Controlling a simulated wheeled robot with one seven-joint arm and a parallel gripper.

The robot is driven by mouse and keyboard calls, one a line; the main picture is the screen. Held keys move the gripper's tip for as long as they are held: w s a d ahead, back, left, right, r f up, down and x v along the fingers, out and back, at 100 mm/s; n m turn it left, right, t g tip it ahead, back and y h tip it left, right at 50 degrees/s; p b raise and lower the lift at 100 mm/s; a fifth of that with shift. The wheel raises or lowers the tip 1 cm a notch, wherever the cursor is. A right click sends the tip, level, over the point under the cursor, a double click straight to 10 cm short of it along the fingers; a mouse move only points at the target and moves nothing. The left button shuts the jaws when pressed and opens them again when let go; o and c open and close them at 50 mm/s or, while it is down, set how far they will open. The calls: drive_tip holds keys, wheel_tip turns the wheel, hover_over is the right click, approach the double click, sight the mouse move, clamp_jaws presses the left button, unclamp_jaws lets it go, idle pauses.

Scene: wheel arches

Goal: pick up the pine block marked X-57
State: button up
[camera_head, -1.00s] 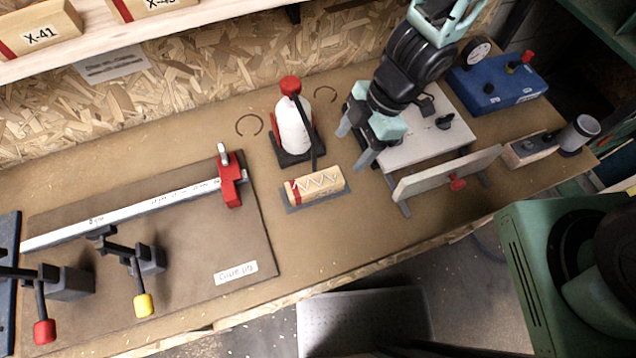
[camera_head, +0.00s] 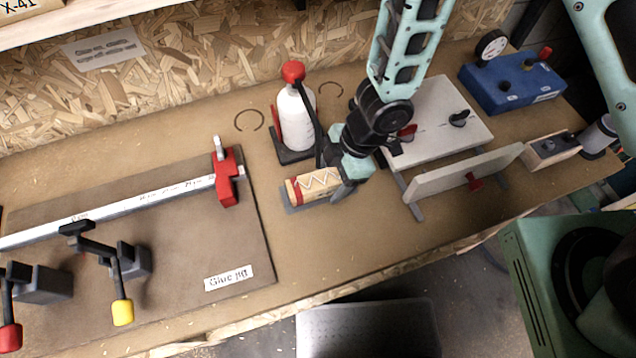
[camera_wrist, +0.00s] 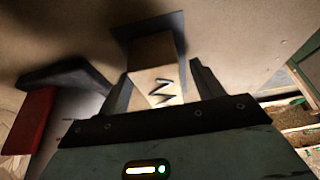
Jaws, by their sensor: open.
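A pine block (camera_head: 312,186) with a red end band and a dark zigzag line lies on a dark pad (camera_head: 288,205) on the bench. No X-57 marking can be read on it. My gripper (camera_head: 345,180) is low at the block's right end and hides that end. In the wrist view the block (camera_wrist: 155,75) with its zigzag lies between the two fingers of my open gripper (camera_wrist: 160,85), one finger on each side. I cannot tell whether either finger touches it.
A white glue bottle (camera_head: 294,120) with a red top stands close behind the block, in a dark holder. A grey plate fixture (camera_head: 440,120) is to the right. A board with clamps (camera_head: 180,240) fills the left. A block marked X-41 (camera_head: 25,8) is on the shelf.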

drive_tip(key=shift+f, duration=0.25)
drive_tip(key=c, duration=1.1)
drive_tip(key=shift+c, duration=0.2)
drive_tip(key=shift+a+r, duration=0.1)
drive_tip(key=shift+r, duration=0.05)
